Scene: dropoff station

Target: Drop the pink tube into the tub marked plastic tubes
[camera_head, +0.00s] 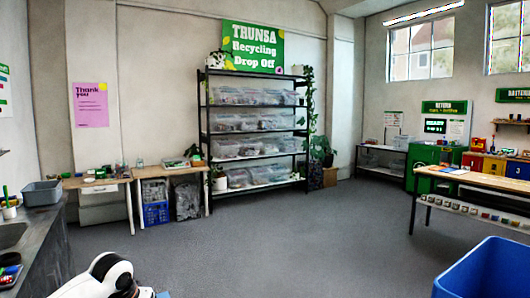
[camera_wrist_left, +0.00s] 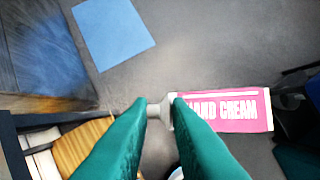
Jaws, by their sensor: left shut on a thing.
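In the left wrist view, my left gripper (camera_wrist_left: 160,101), with green fingers, is shut on the pale cap end of the pink tube (camera_wrist_left: 235,111). The tube reads "HAND CREAM" and sticks out to the right of the fingers, above the grey floor. In the head view, several clear tubs (camera_head: 240,122) stand on the black shelf rack across the room. Their labels are too small to read, so I cannot tell which is marked plastic tubes. The held tube does not show in the head view. My right gripper is in neither view.
Wooden desks (camera_head: 95,183) stand left of the rack, with a blue crate (camera_head: 156,214) below. A grey sink counter (camera_head: 40,240) is at left. A blue bin (camera_head: 488,270) and a wood-topped table (camera_head: 480,180) are at right. The middle floor (camera_head: 290,245) is clear.

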